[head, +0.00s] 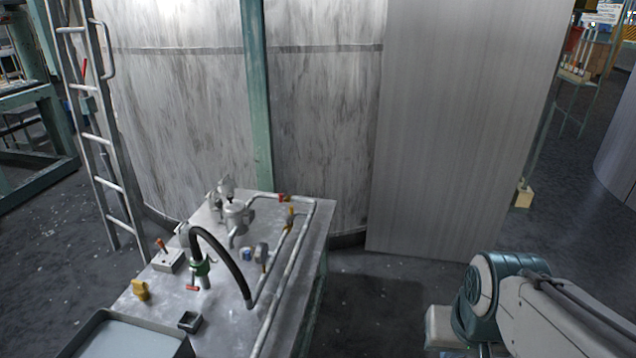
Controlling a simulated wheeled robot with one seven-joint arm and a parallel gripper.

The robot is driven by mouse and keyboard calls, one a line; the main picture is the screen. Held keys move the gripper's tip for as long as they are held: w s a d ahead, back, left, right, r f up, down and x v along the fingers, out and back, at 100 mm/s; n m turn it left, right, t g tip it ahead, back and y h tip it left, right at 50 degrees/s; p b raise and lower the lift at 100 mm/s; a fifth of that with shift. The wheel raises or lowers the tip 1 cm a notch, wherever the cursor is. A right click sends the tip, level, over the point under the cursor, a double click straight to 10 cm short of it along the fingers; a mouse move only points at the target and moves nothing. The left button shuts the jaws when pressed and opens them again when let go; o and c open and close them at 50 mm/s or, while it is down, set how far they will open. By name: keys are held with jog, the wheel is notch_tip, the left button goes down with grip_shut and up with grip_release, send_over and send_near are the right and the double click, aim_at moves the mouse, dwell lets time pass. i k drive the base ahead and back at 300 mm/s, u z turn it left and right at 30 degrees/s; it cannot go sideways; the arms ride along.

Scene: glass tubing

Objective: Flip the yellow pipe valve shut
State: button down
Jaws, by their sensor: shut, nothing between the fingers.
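A small yellow valve handle (290,217) sits on the thin grey piping along the right side of a metal table (225,312). It looks upright, but it is too small to tell how it is turned against its pipe. My arm (540,310) shows at the lower right, well to the right of the table and apart from the valve. The fingers of my gripper do not show in this view.
A large tank (180,110) and a metal panel (460,120) stand behind. Floor between table and arm is clear.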

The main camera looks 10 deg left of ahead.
aim_at(288, 221)
jog(key=i, duration=1.9)
jog(key=u, duration=0.05)
